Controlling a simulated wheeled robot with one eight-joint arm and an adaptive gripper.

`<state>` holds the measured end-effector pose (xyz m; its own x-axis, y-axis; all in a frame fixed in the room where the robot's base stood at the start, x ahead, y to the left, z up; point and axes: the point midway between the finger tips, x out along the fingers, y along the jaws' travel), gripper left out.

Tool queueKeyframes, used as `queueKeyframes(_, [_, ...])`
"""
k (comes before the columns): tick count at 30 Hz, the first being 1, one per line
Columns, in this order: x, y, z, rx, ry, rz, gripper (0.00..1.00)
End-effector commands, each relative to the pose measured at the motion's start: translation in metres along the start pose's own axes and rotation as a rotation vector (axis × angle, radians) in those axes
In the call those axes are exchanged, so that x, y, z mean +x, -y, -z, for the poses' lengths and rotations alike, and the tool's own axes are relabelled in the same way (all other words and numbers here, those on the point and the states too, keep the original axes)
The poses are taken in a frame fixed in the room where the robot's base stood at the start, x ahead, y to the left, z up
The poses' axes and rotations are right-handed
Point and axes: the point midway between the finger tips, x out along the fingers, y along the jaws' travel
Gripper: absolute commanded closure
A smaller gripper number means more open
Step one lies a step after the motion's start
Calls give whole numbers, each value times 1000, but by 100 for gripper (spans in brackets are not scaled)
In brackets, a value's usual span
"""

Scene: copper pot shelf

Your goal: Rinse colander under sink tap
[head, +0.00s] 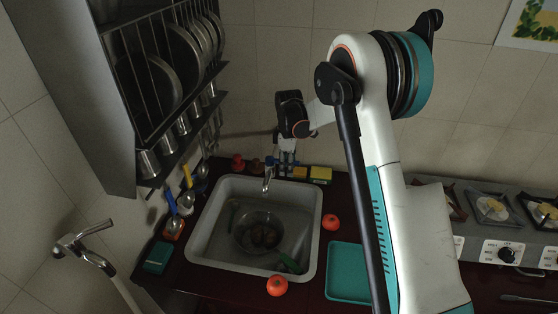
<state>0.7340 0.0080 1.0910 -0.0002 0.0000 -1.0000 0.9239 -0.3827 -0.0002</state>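A round, dark metal bowl-like vessel (246,219), which looks like the colander, sits in the sink basin (212,222). Several dark round items lie in it. The sink tap (267,180) stands at the back rim of the basin, behind the vessel. No water stream can be made out. My gripper (288,146) is at the end of my arm, above and behind the tap near the tiled wall, apart from the vessel. Its fingers are too small and dark to tell open from shut.
A green item (289,263) lies in the basin's front right. Tomatoes (277,286) (331,222) sit beside the sink. A teal tray (347,274) is at the right, a stove (500,252) beyond. A plate rack (120,75) hangs at upper left. A yellow sponge (320,174) lies behind the sink.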

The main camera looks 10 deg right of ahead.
Motion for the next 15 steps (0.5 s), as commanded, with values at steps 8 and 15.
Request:
queueKeyframes(8, [0, 5, 0, 0, 0, 0, 70])
queueKeyframes(15, [0, 6, 0, 0, 0, 0, 70])
